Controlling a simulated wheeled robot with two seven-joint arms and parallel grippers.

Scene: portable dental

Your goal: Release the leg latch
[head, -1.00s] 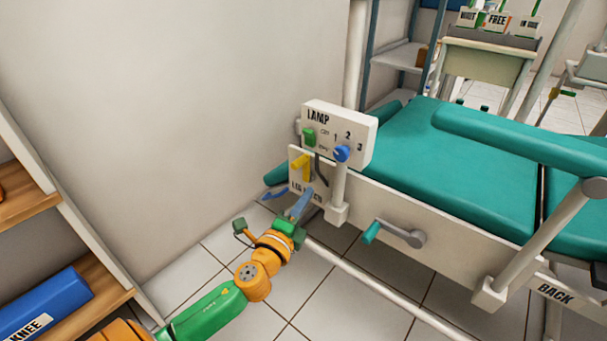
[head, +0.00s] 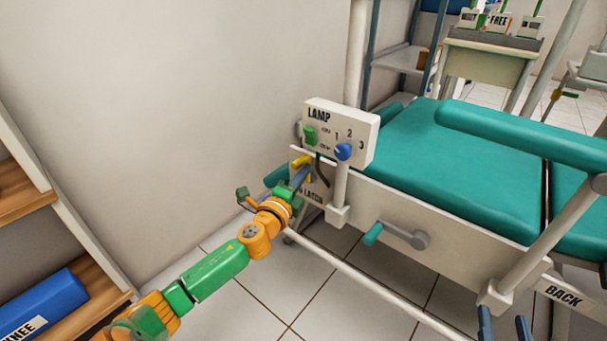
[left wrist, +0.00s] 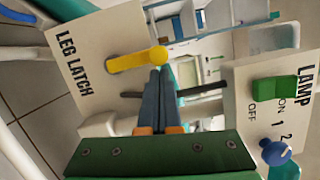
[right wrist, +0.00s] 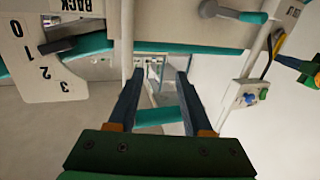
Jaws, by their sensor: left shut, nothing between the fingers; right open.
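The leg latch is a yellow lever (head: 301,161) on a white plate at the chair's left end. In the left wrist view the lever (left wrist: 135,60) has a round knob and sits beside the words LEG LATCH. My left gripper (head: 302,174) is shut and empty at the latch plate. In the left wrist view its fingertips (left wrist: 162,70) are just below the knob; I cannot tell whether they touch it. My right gripper (right wrist: 157,76) is open and empty. Its blue fingertips (head: 503,320) show at the lower right of the head view, near the BACK label.
The white LAMP box (head: 325,119), with a green switch and blue knob, stands directly above the latch. A teal-handled crank (head: 398,235) is on the side panel. The BACK plate (right wrist: 60,45) is near my right gripper. A shelf (head: 75,285) stands at left.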

